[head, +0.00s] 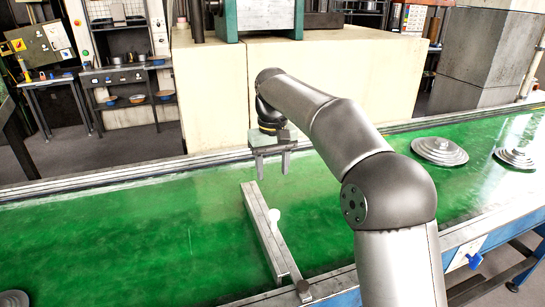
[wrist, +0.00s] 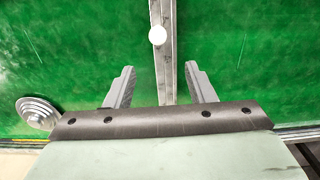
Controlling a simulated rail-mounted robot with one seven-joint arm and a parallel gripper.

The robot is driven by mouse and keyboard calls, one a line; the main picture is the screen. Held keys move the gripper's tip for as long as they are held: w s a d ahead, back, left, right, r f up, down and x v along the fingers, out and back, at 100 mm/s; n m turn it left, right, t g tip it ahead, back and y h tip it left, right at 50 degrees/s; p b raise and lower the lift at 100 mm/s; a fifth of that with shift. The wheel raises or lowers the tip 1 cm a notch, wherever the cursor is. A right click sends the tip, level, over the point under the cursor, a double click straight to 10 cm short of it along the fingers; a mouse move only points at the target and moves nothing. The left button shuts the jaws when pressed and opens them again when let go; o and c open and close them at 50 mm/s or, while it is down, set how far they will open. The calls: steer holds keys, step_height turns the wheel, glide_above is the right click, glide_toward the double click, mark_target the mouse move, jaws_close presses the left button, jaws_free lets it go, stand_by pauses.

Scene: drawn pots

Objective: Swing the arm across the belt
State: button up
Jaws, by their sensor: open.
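The green belt (head: 120,235) runs across the picture from left to right, and it fills much of the wrist view (wrist: 70,50). My gripper (head: 270,170) hangs over the far part of the belt, pointing down. Its two fingers are apart with nothing between them that I can see held. In the wrist view my gripper (wrist: 160,85) straddles a grey metal bar in the picture; how high it is above the bar I cannot tell. My arm crosses over the belt from the near right.
The grey bar (head: 262,232) lies across the belt, with a white round knob (head: 273,215) on it. Stepped grey discs (head: 440,151) and (head: 517,157) sit on the belt at right. A pale block (head: 340,85) stands behind the belt.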

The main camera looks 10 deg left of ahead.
step_height(320, 180, up, 3)
steer(key=shift+r, duration=0.15)
steer(key=s+d+f+m, duration=0.1)
steer(key=s+d, duration=0.4)
steer(key=d, duration=0.3)
steer(key=s+d+f+m, duration=0.2)
steer(key=s+d, duration=0.4)
steer(key=d, duration=0.2)
steer(key=s+d+f+m, duration=0.1)
steer(key=s+d+f, duration=0.5)
steer(key=s, duration=0.4)
steer(key=s+d+f+m, duration=0.2)
steer(key=s+d+f, duration=0.3)
steer(key=s, duration=0.5)
steer(key=shift+d+f+t, duration=0.35)
steer(key=shift+f+t, duration=0.05)
steer(key=shift+f, duration=0.2)
